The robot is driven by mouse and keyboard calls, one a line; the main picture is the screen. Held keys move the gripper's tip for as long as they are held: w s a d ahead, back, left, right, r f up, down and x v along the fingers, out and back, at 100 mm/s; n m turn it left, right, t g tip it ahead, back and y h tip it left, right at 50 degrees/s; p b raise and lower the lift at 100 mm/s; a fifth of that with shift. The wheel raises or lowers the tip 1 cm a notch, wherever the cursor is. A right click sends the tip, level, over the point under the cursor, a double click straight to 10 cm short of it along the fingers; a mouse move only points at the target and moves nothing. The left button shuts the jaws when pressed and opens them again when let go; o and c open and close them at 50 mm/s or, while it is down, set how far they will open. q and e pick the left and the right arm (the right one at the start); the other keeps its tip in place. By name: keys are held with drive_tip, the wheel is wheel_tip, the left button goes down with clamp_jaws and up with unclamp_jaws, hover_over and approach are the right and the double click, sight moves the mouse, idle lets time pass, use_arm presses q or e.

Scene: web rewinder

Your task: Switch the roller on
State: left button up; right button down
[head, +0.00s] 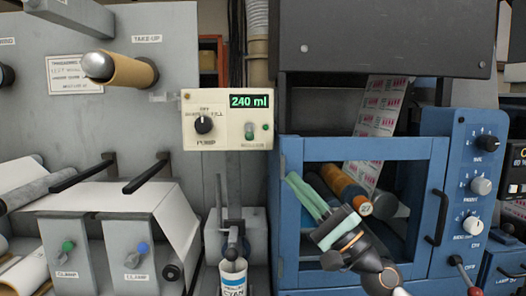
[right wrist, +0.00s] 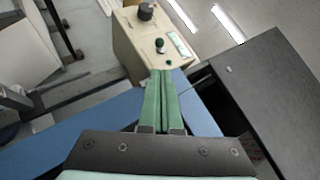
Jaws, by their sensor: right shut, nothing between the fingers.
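A cream control box (head: 218,104) hangs in the middle of the head view. It has a black pump knob (head: 203,124), a green display reading "240 ml" (head: 249,101) and a small toggle switch (head: 250,132) at its lower right. The label under the switch is too small to read surely. In the right wrist view the box (right wrist: 128,42) and the green-tipped switch (right wrist: 160,46) lie just beyond my fingertips. My right gripper (head: 291,178), with green fingers, is shut and empty, below and right of the box, apart from it. It also shows in the right wrist view (right wrist: 160,73).
A blue frame (head: 290,225) with an opening and rollers stands behind my right gripper, under a dark hood (head: 385,35). A blue panel with knobs (head: 455,190) is at the right. Grey clamp blocks (head: 70,270) and a take-up core (head: 125,71) are at the left.

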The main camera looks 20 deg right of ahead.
sight(250, 133)
use_arm(q)
drive_tip(key=shift+s+a+r+p, duration=0.1)
drive_tip(key=shift+a+r+p, duration=0.05)
drive_tip(key=shift+r+p, duration=0.6)
drive_tip(key=shift+a+r+p, duration=0.1)
drive_tip(key=shift+r+p, duration=0.55)
drive_tip(key=shift+p, duration=0.2)
use_arm(e)
drive_tip(key=x, duration=1)
use_arm(q)
drive_tip(key=shift+r+p, duration=0.85)
use_arm(e)
drive_tip(key=shift+s+a+r, duration=0.15)
drive_tip(key=shift+s+r, duration=0.3)
drive_tip(key=shift+r, duration=0.2)
drive_tip(key=shift+s+r, duration=0.1)
drive_tip(key=shift+r, duration=0.2)
use_arm(q)
drive_tip(key=shift+s+r+p, duration=0.35)
drive_tip(key=shift+r+p, duration=0.55)
use_arm(e)
drive_tip(key=shift+s+a+r, duration=0.1)
drive_tip(key=shift+s+r, duration=0.15)
drive_tip(key=shift+r, duration=0.85)
drive_tip(key=shift+f, duration=0.1)
